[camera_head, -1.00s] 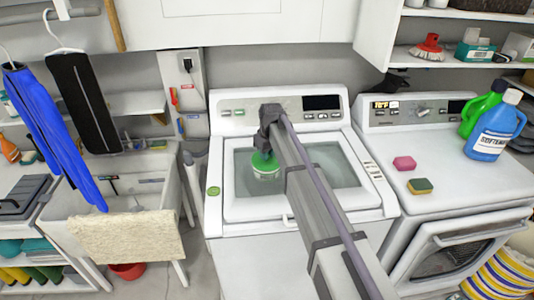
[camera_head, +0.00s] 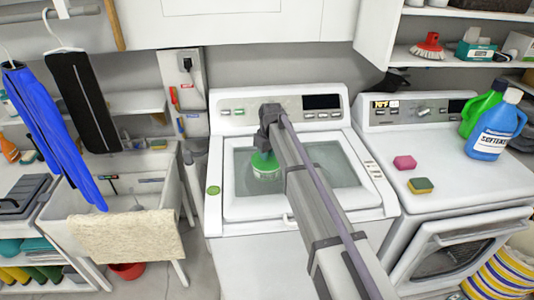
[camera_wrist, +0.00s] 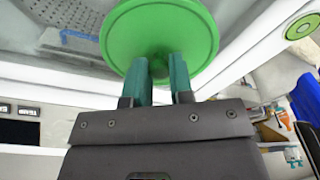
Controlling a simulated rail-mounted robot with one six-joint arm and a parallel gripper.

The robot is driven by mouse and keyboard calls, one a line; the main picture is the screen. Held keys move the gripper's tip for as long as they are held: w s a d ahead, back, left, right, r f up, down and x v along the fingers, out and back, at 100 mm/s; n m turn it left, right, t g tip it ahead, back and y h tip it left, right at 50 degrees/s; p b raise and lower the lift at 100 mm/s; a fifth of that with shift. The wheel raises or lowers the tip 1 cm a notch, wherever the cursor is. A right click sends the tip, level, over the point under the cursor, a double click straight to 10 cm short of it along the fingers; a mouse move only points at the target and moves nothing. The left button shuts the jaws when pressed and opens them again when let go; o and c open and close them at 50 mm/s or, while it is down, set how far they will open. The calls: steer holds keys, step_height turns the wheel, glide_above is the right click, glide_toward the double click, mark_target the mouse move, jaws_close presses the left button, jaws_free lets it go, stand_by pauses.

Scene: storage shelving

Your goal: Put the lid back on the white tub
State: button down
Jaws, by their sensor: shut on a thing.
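The green round lid (camera_wrist: 160,38) fills the top middle of the wrist view, with a small knob at its centre. My gripper (camera_wrist: 161,75) has its two teal fingers shut on that knob. In the head view, the lid (camera_head: 265,159) is over the pale body of the white tub (camera_head: 266,174), on the washer's glass top. The lid looks roughly level and lined up with the tub. Whether it is fully seated cannot be told. The wrist view hides the tub behind the lid.
A green-rimmed disc (camera_head: 213,190) lies on the washer's left front corner. The washer's control panel (camera_head: 285,114) rises behind.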

steer(key=shift+c, duration=2.2)
jaws_free()
step_height(320, 180, up, 7)
steer(key=p, duration=0.7)
steer(key=shift+r, duration=0.1)
steer(key=shift+c, duration=0.4)
jaws_close()
